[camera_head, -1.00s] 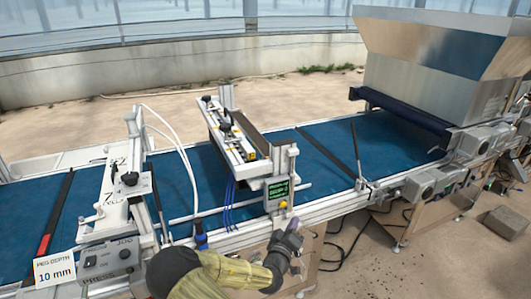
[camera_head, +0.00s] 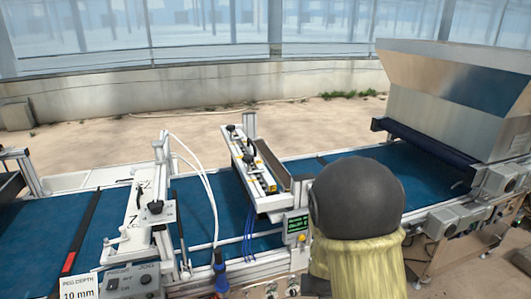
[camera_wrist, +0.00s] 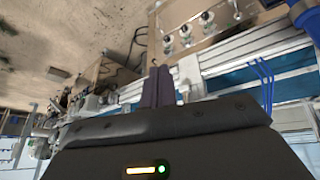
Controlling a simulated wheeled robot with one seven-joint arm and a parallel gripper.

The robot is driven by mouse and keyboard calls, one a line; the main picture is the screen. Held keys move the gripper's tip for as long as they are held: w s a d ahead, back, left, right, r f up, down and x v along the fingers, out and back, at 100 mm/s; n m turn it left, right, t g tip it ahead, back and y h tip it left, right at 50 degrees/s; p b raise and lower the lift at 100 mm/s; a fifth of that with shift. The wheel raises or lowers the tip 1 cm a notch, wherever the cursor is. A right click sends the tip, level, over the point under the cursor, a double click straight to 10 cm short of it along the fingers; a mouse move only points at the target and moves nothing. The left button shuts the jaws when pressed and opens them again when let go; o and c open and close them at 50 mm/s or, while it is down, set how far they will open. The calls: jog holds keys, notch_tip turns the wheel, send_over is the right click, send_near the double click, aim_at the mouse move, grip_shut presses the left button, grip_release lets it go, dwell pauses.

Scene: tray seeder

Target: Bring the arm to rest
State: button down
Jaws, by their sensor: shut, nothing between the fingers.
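My gripper (camera_wrist: 157,88) shows in the wrist view as two dark fingers side by side, shut with nothing between them. It points toward the side of the seeder line, with the conveyor frame (camera_wrist: 240,45) behind it. In the head view my arm is raised in front of the conveyor, its dark rounded joint and yellowish sleeve large at centre right. My gripper is hidden in the head view.
A blue conveyor belt (camera_head: 205,200) runs across, with a metal hopper (camera_head: 450,95) at the right. A card (camera_head: 79,288) reads "10 mm".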

jog(key=s+r+n+g+y+p, duration=0.1)
jog(key=s+r+g+p, duration=0.1)
jog(key=s+r, duration=0.8)
jog(key=s, duration=0.3)
jog(key=shift+r+n+g+y, duration=0.3)
jog(key=shift+r, duration=0.1)
dwell(1.1)
jog(key=shift+w, duration=0.15)
dwell(0.5)
